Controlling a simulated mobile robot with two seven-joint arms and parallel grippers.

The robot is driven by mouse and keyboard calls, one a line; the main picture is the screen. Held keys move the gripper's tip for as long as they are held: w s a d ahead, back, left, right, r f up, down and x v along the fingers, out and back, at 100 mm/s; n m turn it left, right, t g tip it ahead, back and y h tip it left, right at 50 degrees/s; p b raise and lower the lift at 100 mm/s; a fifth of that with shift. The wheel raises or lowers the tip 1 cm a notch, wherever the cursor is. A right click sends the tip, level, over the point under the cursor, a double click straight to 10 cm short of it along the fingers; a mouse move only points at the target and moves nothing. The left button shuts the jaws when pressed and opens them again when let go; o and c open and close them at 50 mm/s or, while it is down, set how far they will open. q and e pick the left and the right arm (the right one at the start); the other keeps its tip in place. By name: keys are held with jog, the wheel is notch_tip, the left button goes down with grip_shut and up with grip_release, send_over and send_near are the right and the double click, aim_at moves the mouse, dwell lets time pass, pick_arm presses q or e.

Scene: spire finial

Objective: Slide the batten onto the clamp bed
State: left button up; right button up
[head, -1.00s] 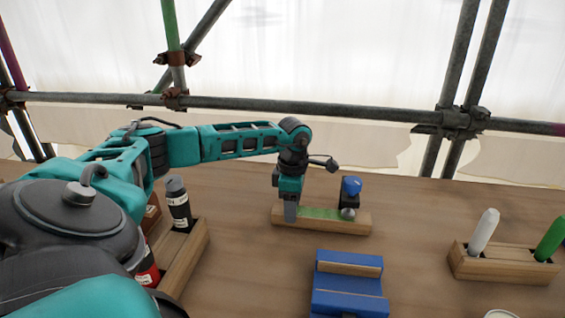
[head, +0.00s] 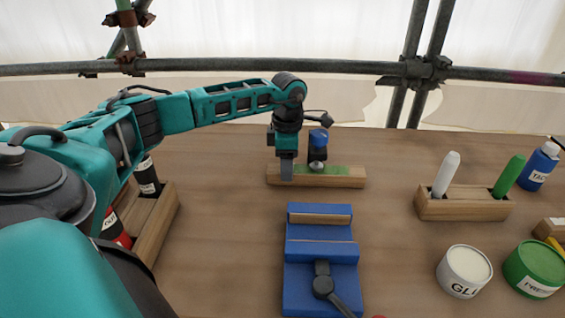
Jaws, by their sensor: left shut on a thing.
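The batten (head: 340,181) is a light wooden bar with a green strip on top. It lies crosswise toward the back of the table. My left gripper (head: 287,172) points down and is shut on it near its left end. The clamp bed (head: 320,248) is blue, with wooden strips across it and a dark lever at its front. It sits in front of the batten, apart from it. A blue-topped black post (head: 318,138) with a grey rounded foot stands at the batten's middle; whether it touches is unclear. My right gripper is out of view.
A wooden holder (head: 464,208) with a white and a green marker stands at right. A wooden rack (head: 155,235) with bottles stands left. Table between is clear.

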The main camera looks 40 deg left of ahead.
pick_arm(q)
jog(key=o, duration=1.3)
jog(key=shift+o, duration=0.2)
notch_tip(320, 180, up, 13)
jog(key=shift+p, duration=0.35)
